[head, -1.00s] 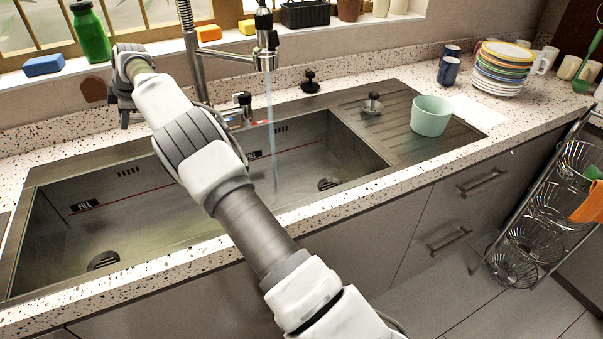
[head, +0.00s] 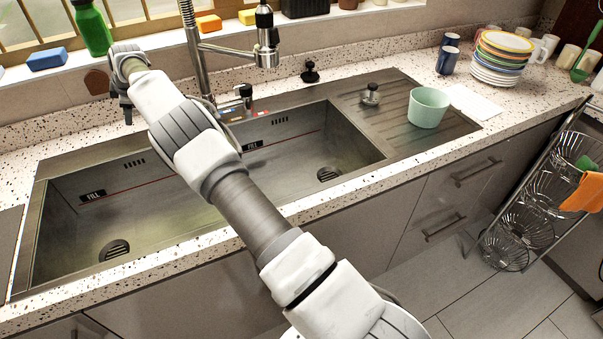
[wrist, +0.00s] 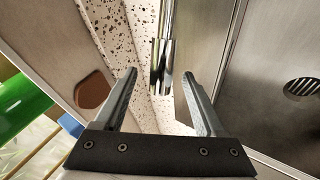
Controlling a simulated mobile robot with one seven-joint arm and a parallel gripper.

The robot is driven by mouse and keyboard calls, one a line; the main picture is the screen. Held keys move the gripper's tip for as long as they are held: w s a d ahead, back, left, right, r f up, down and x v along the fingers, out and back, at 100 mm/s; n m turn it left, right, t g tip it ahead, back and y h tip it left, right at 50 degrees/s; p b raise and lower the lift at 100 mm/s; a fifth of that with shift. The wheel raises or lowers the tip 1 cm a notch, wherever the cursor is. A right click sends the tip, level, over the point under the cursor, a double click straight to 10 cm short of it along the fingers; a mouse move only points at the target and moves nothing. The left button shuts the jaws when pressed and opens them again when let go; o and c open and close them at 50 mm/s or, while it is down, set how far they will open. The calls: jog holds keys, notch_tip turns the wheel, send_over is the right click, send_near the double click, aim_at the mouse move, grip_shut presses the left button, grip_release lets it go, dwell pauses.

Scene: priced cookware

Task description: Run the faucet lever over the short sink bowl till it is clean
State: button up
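The steel sink (head: 60,185) is set in the speckled counter; my arm crosses in front of its middle. Its left drain (head: 114,250) and right drain (head: 328,174) show. The tall faucet (head: 193,55) stands behind it, spout (head: 267,50) over the right part, with no water stream visible. A small black-topped lever (head: 244,93) stands at the faucet's base. My gripper (head: 126,112) is left of the faucet, above the back counter. In the wrist view my gripper (wrist: 160,75) is open and empty; a chrome faucet part (wrist: 162,60) shows between the fingertips, touching neither clearly.
A mint bowl (head: 428,108) and a stopper (head: 371,94) sit on the right drainboard. Stacked plates (head: 500,58) and mugs (head: 448,55) stand at the back right. A green bottle (head: 91,28) and sponges line the windowsill. A wire rack (head: 530,215) stands at right.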

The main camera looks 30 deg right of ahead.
dwell(0.3)
jog(key=b+v, duration=0.5)
jog(key=v, duration=0.2)
jog(key=shift+r, duration=0.15)
dwell(0.4)
